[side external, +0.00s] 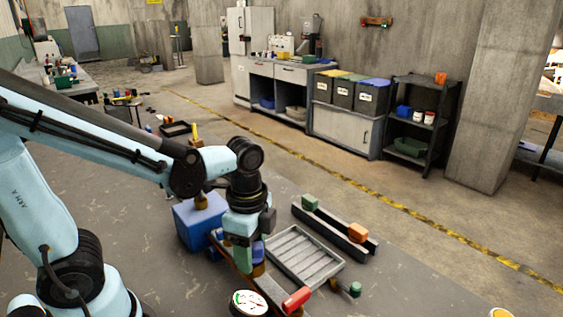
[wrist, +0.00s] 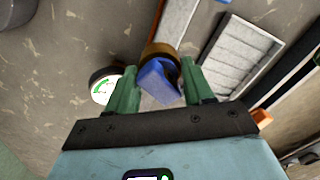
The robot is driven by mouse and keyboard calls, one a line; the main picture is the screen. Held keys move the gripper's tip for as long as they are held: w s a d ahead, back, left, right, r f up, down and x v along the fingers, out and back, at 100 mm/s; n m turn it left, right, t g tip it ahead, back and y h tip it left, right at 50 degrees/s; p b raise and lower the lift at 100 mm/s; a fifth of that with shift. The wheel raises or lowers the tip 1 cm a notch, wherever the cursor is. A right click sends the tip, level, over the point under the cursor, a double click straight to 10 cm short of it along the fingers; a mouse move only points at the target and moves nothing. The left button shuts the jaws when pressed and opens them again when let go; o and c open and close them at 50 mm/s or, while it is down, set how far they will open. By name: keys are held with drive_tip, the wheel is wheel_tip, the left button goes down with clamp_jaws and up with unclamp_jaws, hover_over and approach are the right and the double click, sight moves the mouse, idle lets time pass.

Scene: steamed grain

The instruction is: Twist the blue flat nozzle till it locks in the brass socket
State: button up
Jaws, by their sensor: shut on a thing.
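The blue flat nozzle (wrist: 158,84) is between the green fingers of my gripper (wrist: 159,68), which is shut on it. In the wrist view the nozzle is tilted, and its far end meets the brass socket (wrist: 163,49). Whether it is fully seated or locked cannot be told. In the side external view my gripper (side external: 248,250) points down over the socket (side external: 258,270). A little of the blue nozzle (side external: 258,252) shows beside the green fingers, just above the brass. The inside of the socket is hidden.
A round gauge (side external: 249,303) and a red cylinder (side external: 297,300) are close in front. A slatted grey tray (side external: 287,246) lies to the right, with a dark rail (side external: 333,233) bearing green and orange blocks beyond. A blue box (side external: 190,232) stands behind left. Open floor lies at right.

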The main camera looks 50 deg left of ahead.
drive_tip(key=shift+d, duration=0.1)
drive_tip(key=m, duration=0.6)
drive_tip(key=shift+m, duration=0.3)
drive_tip(key=m, duration=0.6)
drive_tip(key=o, duration=1.3)
drive_tip(key=shift+r, duration=3.5)
